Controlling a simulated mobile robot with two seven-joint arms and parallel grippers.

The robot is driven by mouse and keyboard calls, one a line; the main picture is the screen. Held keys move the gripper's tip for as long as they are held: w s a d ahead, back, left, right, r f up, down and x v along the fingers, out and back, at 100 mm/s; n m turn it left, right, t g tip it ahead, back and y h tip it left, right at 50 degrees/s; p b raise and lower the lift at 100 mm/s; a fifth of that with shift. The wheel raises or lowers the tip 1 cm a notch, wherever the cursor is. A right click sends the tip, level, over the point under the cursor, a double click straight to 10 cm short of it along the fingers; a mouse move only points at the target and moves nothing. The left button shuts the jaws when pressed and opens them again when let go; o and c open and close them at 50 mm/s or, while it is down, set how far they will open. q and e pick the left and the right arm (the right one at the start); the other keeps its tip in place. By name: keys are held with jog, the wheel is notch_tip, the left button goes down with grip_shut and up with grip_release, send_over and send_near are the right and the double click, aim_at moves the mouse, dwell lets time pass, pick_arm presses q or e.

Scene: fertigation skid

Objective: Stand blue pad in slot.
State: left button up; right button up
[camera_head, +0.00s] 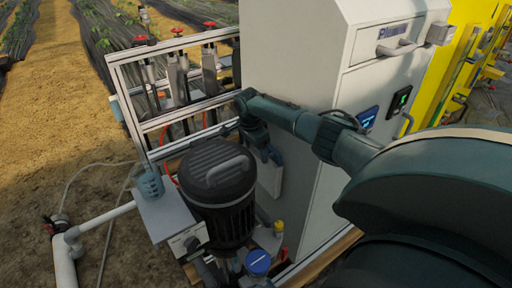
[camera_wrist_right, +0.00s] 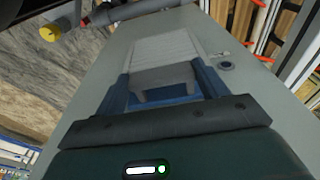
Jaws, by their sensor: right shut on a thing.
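My right gripper (camera_head: 264,152) hangs beside the left side wall of the white cabinet (camera_head: 285,60). In the right wrist view its blue fingers (camera_wrist_right: 163,85) close around a pale grey ridged slab (camera_wrist_right: 165,48). The pale slab (camera_head: 270,178) also shows just below the gripper in the head view, close to the wall; I cannot tell if it touches. A blue panel (camera_head: 368,117) is on the cabinet's right-hand face, away from the gripper. I cannot tell for sure which thing is the blue pad, and I cannot make out the slot. My left gripper is out of view.
A black motor (camera_head: 219,180) stands left of and close to my right gripper. A beaker (camera_head: 149,183) stands on a small shelf (camera_head: 166,216). A yellow-capped bottle (camera_head: 279,229) and a blue lid (camera_head: 258,262) are low in front. A valve frame (camera_head: 150,50) stands behind.

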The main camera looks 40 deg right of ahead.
jog(key=shift+f, duration=0.15)
jog(key=o, duration=1.6)
jog(key=shift+c, duration=0.2)
notch_tip(320, 180, up, 13)
jog(key=a+p, duration=0.2)
